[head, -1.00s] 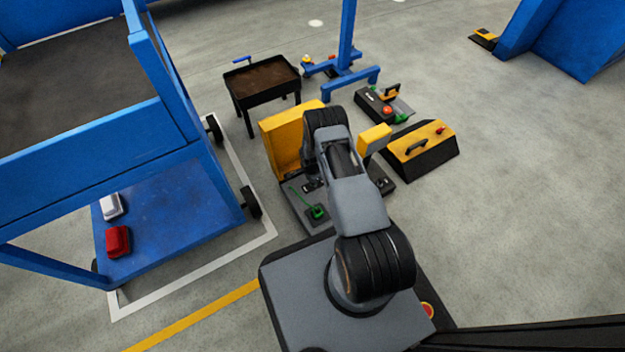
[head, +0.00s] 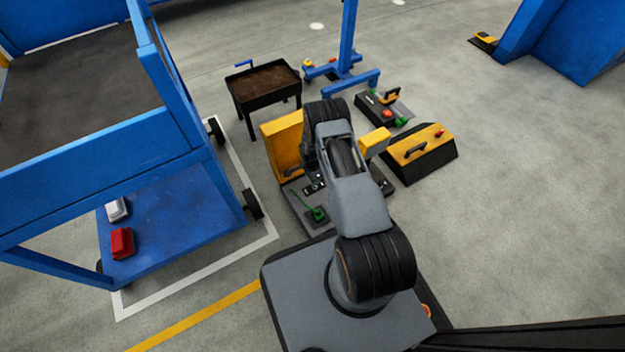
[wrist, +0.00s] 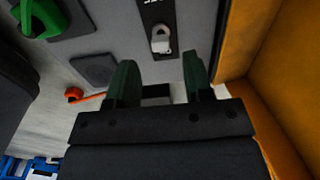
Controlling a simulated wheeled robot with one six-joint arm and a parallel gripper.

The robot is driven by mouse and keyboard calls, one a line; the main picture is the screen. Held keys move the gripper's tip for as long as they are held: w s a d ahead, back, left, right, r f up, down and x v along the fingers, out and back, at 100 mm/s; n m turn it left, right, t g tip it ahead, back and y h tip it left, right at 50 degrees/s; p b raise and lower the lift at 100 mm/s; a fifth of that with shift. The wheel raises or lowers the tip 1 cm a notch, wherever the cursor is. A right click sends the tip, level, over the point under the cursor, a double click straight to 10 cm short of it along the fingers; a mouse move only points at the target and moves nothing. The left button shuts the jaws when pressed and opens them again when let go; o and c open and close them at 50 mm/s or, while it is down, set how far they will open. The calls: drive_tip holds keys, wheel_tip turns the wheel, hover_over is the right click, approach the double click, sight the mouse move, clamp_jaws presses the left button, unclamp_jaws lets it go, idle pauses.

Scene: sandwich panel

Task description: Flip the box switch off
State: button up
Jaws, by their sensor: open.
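A silver toggle switch (wrist: 160,40) on a black plate is at the top middle of the wrist view, set in a grey panel (wrist: 207,30). My gripper (wrist: 159,78) is open, its two green fingertips apart and empty. In the picture the toggle lies just above the gap between the fingertips, with no visible contact. In the head view small black switch plates (head: 314,183) show on the grey panel beside my arm. My gripper is mostly hidden behind my arm there. I cannot tell the toggle's on or off position.
A yellow wall (wrist: 262,50) stands close on the right in the wrist view. A green lever (head: 317,214) is on the panel's near part. A yellow and black box (head: 420,150) is to the right. A blue cart (head: 170,215) stands left.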

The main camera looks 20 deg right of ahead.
wheel_tip(320, 180, up, 9)
drive_tip(key=p, duration=0.3)
drive_tip(key=shift+a, duration=0.2)
drive_tip(key=shift+r, duration=0.1)
drive_tip(key=s+a+r+n+t+p, duration=0.2)
drive_tip(key=r+p, duration=0.6)
drive_tip(key=r, duration=1.3)
drive_tip(key=w+a+r+n+p, duration=0.15)
drive_tip(key=r+n+p, duration=0.5)
drive_tip(key=r, duration=1.45)
drive_tip(key=s+a+r+n+p, duration=0.1)
drive_tip(key=s+r+n+p, duration=0.1)
drive_tip(key=s+r+p, duration=0.5)
drive_tip(key=s+a+r+n+t+p, duration=0.1)
drive_tip(key=s+r+p, duration=0.6)
drive_tip(key=r, duration=1)
drive_tip(key=s+a+r+n+p, duration=0.3)
drive_tip(key=s+r+n+p, duration=0.2)
drive_tip(key=r, duration=0.7)
drive_tip(key=shift+s+t+p, duration=0.3)
drive_tip(key=shift+s+p, duration=0.7)
drive_tip(key=shift+s, duration=0.25)
drive_tip(key=shift+a, duration=0.1)
